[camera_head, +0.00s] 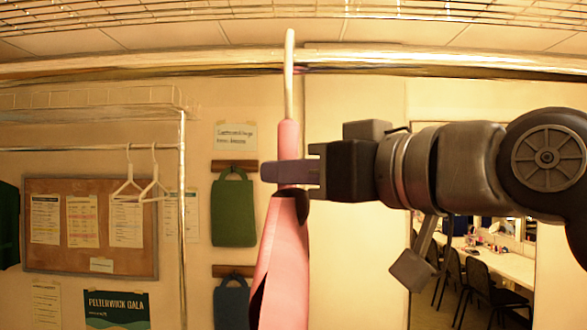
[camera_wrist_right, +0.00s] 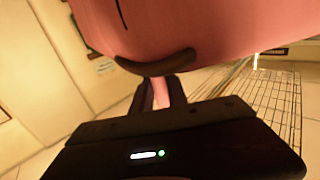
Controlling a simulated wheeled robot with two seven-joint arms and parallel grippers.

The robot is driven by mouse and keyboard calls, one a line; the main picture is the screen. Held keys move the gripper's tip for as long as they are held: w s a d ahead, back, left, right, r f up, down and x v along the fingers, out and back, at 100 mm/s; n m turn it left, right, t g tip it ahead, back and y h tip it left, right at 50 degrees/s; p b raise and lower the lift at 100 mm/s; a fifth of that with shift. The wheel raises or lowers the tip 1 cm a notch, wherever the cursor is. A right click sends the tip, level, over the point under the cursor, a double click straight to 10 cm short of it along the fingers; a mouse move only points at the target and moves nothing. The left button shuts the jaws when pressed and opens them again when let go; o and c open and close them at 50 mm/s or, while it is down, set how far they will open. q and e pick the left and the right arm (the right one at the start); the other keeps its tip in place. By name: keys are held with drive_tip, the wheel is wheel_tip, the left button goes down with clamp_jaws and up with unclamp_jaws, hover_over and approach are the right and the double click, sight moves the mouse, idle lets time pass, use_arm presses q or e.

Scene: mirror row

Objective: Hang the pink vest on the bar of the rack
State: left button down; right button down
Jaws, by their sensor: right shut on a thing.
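The pink vest (camera_head: 280,255) hangs edge-on from a pale hanger, whose hook (camera_head: 289,75) stands up in front of the bar (camera_head: 180,64) of the rack in the head view. The hook's top reaches above the bar. Whether the hook touches the bar or is over it, I cannot tell. My right gripper (camera_head: 290,172) comes in from the right and is shut on the vest just below its top. In the right wrist view the pink vest (camera_wrist_right: 200,25) fills the top, with a narrow pink part between the fingers (camera_wrist_right: 160,92). My left gripper is not in view.
A wire shelf (camera_head: 300,10) runs above the bar. Behind are two empty white hangers (camera_head: 153,180) on another rail, a pinboard (camera_head: 90,228), and a green bag (camera_head: 233,210) on the wall. A doorway at right shows chairs (camera_head: 485,285) and a counter.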

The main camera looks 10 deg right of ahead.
drive_tip(key=shift+w+f, duration=0.35)
drive_tip(key=shift+f, duration=0.05)
drive_tip(key=shift+s, duration=0.2)
